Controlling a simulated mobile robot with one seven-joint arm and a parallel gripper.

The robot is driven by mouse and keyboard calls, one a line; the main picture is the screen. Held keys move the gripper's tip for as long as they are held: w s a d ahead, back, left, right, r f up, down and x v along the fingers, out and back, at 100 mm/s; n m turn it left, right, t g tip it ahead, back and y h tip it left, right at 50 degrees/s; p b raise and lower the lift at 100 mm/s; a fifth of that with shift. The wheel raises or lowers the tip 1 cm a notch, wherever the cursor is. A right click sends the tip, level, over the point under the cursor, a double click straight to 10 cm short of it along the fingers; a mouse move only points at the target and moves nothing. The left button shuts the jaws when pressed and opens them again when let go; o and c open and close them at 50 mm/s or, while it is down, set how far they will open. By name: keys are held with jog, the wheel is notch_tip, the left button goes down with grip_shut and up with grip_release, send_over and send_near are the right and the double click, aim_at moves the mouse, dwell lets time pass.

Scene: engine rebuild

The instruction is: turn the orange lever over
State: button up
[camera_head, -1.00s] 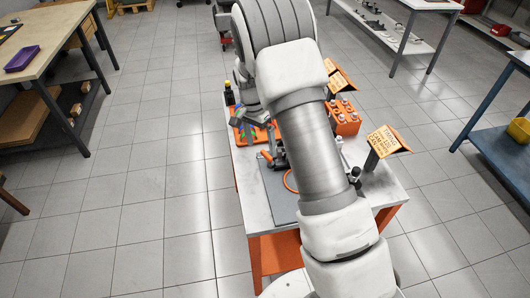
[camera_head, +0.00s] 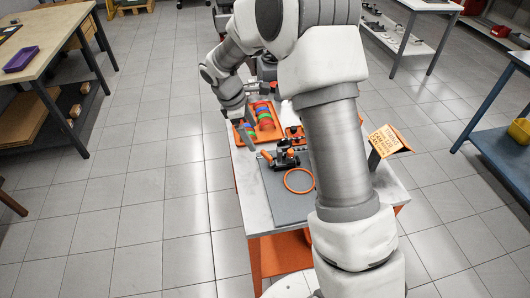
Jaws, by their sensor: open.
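The orange lever (camera_head: 267,155) is a short orange handle on the left of a small black fixture (camera_head: 287,158). The fixture stands on the grey mat (camera_head: 290,207) of the worktable. My gripper (camera_head: 244,132) hangs at the table's left edge, farther back than the lever and to its left, apart from it. Its jaws are open and look empty, though the fingertips are small in this view.
An orange ring (camera_head: 299,181) lies on the mat in front of the fixture. An orange tray (camera_head: 268,131) with coloured rings is behind it, close to my gripper. An orange sign (camera_head: 389,140) stands at the right. My arm hides the table's right part.

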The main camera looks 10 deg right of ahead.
jog(key=r+n, duration=0.1)
jog(key=n, duration=0.3)
jog(key=n+t, duration=0.1)
jog(key=n, duration=0.3)
send_near(267, 153)
jog(key=shift+h, duration=0.3)
jog(key=x, duration=0.8)
jog(key=shift+s+a+f, duration=0.15)
jog(key=shift+a+f, duration=0.15)
jog(key=shift+f, duration=0.1)
jog(key=c, duration=1.4)
jog(key=shift+m, duration=0.5)
jog(key=m, duration=0.1)
jog(key=m+b, duration=0.1)
jog(key=shift+d+m+g, duration=0.2)
jog(key=shift+m+g, duration=0.1)
jog(key=shift+g, duration=0.1)
jog(key=shift+w+d+m+g+b, duration=0.15)
jog(key=shift+m+g+b, duration=0.25)
jog(key=shift+m, duration=0.4)
jog(key=shift+w+d+m+g+b, duration=0.15)
jog(key=shift+m+g+b, duration=0.2)
jog(key=shift+m, duration=0.45)
